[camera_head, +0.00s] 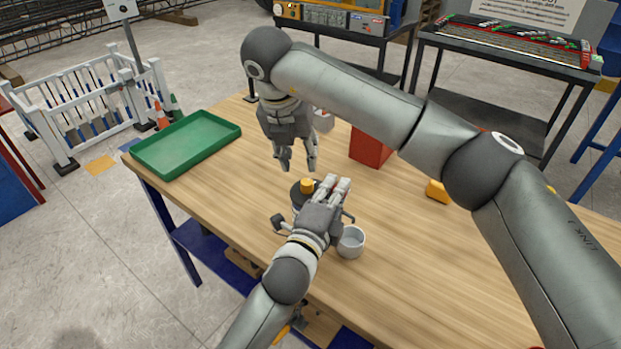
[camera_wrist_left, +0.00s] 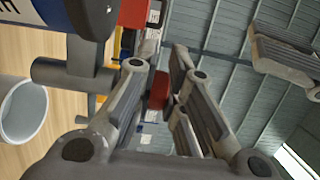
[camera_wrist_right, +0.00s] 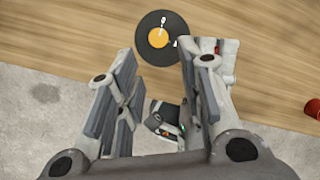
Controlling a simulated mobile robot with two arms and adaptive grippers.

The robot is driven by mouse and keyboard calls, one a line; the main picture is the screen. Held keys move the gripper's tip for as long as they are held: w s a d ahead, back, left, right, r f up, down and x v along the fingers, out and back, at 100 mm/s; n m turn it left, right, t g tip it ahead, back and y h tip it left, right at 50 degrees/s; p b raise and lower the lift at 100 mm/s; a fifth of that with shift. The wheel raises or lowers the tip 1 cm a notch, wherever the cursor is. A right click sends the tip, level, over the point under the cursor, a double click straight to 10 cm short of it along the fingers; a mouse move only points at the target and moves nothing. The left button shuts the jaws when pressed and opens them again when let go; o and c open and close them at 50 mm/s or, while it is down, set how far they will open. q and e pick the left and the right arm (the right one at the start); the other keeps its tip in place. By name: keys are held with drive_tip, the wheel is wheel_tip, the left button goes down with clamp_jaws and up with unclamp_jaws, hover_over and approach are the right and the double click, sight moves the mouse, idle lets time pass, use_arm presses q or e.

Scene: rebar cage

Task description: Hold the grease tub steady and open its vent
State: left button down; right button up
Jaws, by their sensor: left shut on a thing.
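The grease tub (camera_head: 299,191) stands on the wooden table, with a round black lid and a yellow-orange cap (camera_head: 307,185). The lid (camera_wrist_right: 146,48) shows from above in the right wrist view. My left gripper (camera_head: 341,184) is beside the tub, hiding much of it. In the left wrist view its fingertips (camera_wrist_left: 158,88) are closed on a small red part (camera_wrist_left: 159,91); I cannot tell whether this belongs to the tub. My right gripper (camera_head: 298,165) is open and empty, above and behind the tub, fingers pointing down.
A white mug (camera_head: 351,242) stands close to the tub. A green tray (camera_head: 187,143) is at the table's far left corner. A red box (camera_head: 371,147) stands further back, and a yellow block (camera_head: 437,191) lies to the right.

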sight(307, 181)
drive_tip(key=w+d+r+n+g+y, duration=0.1)
drive_tip(key=w+n, duration=0.1)
drive_tip(key=n, duration=1.4)
drive_tip(key=w+d+r+n+g+y, duration=0.1)
drive_tip(key=r+n+g, duration=0.1)
drive_tip(key=n, duration=1.4)
wheel_tip(307, 181, down, 12)
drive_tip(key=shift+w+a+f, duration=0.1)
drive_tip(key=shift+a+f, duration=0.05)
drive_tip(key=c, duration=0.8)
